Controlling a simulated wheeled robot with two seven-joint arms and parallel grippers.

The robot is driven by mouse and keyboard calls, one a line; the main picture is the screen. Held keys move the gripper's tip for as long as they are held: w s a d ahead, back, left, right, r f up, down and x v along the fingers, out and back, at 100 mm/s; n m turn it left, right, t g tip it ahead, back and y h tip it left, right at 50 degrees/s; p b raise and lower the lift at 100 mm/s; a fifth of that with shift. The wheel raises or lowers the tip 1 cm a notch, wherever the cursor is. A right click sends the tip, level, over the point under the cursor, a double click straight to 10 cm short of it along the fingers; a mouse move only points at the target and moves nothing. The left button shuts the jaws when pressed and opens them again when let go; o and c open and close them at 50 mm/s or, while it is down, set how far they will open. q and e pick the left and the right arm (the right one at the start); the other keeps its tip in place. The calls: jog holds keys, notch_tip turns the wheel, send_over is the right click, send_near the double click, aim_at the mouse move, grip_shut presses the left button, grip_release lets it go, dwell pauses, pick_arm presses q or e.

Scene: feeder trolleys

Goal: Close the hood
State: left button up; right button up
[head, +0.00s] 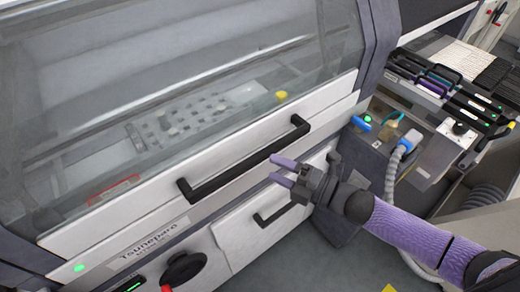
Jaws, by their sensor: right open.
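The hood (180,70) is a large see-through panel on the front of a grey machine and fills the upper left of the head view. Its white lower rail carries a long black bar handle (245,163). The hood looks lowered over the machine's inside, but I cannot tell whether it is fully shut. My right gripper (273,169) is open and empty, with purple fingers pointing left. In the picture it lies just below and right of the handle's middle, and I see no contact. My left gripper is not in view.
Below the hood is a white drawer front with a smaller black handle (273,215). A red and black rotary knob (184,270) is at the bottom left. A grey box with a ribbed hose (393,172) and a feeder rack (455,90) stand on the right.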

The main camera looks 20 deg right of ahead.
aim_at(259, 161)
jog(key=x, duration=0.6)
jog(key=shift+d+f, duration=0.1)
grip_shut()
dwell(1.1)
